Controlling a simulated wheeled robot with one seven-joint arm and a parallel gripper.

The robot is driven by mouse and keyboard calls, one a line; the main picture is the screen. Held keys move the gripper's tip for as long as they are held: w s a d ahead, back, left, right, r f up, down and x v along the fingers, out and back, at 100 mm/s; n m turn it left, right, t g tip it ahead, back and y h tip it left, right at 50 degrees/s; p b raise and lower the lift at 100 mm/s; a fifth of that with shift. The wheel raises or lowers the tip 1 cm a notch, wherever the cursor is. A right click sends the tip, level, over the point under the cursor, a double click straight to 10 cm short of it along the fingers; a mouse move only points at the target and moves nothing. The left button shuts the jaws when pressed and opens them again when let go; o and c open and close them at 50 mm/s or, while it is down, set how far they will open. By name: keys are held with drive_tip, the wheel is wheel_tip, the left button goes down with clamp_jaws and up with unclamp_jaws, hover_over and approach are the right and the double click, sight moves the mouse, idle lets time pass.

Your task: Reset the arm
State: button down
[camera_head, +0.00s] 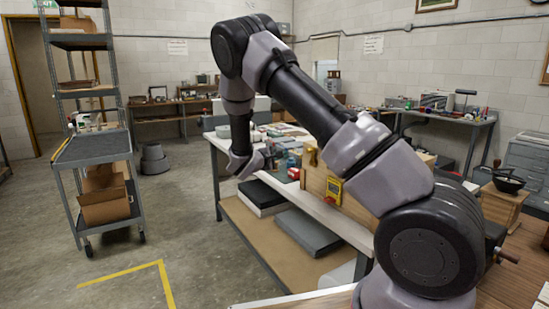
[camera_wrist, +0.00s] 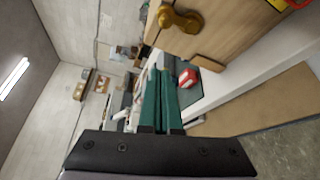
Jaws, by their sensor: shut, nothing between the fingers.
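My arm reaches across the head view from the lower right, up to a bent elbow, and then down toward the long white table (camera_head: 318,207). My gripper (camera_head: 262,160) is at its end, over or beside the table's left edge; its fingers are too small there to make out. In the wrist view my gripper (camera_wrist: 162,78) shows as two green fingers side by side, shut with nothing between them. A red object (camera_wrist: 188,78) on a dark green mat (camera_wrist: 190,95) shows just right of the fingers. I cannot tell the gap to the table.
A wooden box (camera_head: 325,187) with a yellow device (camera_head: 334,190) stands on the table near my arm. Dark and grey cases (camera_head: 308,232) lie on its lower shelf. A wheeled shelf cart (camera_head: 93,148) stands at left. The floor between is mostly clear.

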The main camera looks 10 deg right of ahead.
drive_tip(key=s+d+r+m+g+y, duration=0.2)
drive_tip(key=s+d+r+m+g, duration=0.3)
drive_tip(key=s, duration=0.4)
drive_tip(key=s+d+r+m+g+y, duration=0.25)
drive_tip(key=s+d+r+m, duration=0.35)
drive_tip(key=s, duration=0.3)
drive_tip(key=s+a+r+m+t+y, duration=0.1)
drive_tip(key=s+a+r+y, duration=0.2)
drive_tip(key=s, duration=0.4)
drive_tip(key=s+a+r+m+t+y, duration=0.1)
drive_tip(key=s+a+r+m+y, duration=0.1)
drive_tip(key=s+r, duration=0.3)
drive_tip(key=s+a+r+m+t+y, duration=0.1)
drive_tip(key=s+a+r+y, duration=0.3)
drive_tip(key=s, duration=0.7)
drive_tip(key=shift+a+r+m, duration=0.2)
drive_tip(key=shift+r+m, duration=0.1)
drive_tip(key=shift+m, duration=0.4)
drive_tip(key=shift+w+t+y, duration=0.1)
drive_tip(key=shift+t+y, duration=0.15)
